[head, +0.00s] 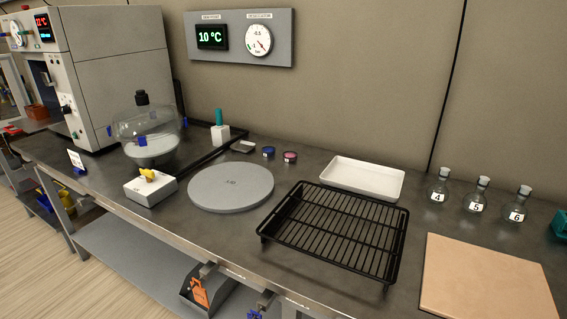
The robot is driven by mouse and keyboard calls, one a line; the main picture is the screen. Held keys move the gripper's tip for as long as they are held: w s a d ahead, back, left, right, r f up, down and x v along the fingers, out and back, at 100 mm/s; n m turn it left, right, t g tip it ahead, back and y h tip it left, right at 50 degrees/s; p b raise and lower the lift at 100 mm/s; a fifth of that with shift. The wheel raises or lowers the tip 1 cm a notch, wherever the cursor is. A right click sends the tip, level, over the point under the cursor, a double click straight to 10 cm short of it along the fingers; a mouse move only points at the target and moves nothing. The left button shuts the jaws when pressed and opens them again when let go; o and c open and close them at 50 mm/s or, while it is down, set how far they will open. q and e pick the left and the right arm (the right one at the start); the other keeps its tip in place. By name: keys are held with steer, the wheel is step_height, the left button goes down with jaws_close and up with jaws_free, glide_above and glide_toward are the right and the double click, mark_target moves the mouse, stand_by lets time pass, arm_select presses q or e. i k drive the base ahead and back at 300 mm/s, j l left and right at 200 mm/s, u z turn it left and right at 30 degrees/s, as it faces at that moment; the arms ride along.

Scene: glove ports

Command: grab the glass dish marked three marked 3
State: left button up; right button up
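I see no glass dish marked 3 in the head view. Three small stoppered glass flasks stand in a row at the right of the bench: one marked 4 (438,197), one marked 5 (476,207) and one marked 6 (516,215). A large clear glass vessel with a black knob (146,129) stands at the left, with pale material in its bottom. No number shows on it. Neither of my grippers is in view.
A black wire rack (338,232) stands mid-bench, with a white tray (363,178) behind and a tan board (485,278) to the right. A grey round plate (231,187) and a white box with a yellow knob (150,187) lie left. A large grey machine (115,70) stands far left.

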mark_target(288, 156)
steer(key=i+j, duration=0.25)
steer(key=j, duration=0.15)
steer(key=i+j, duration=0.5)
steer(key=j, duration=0.25)
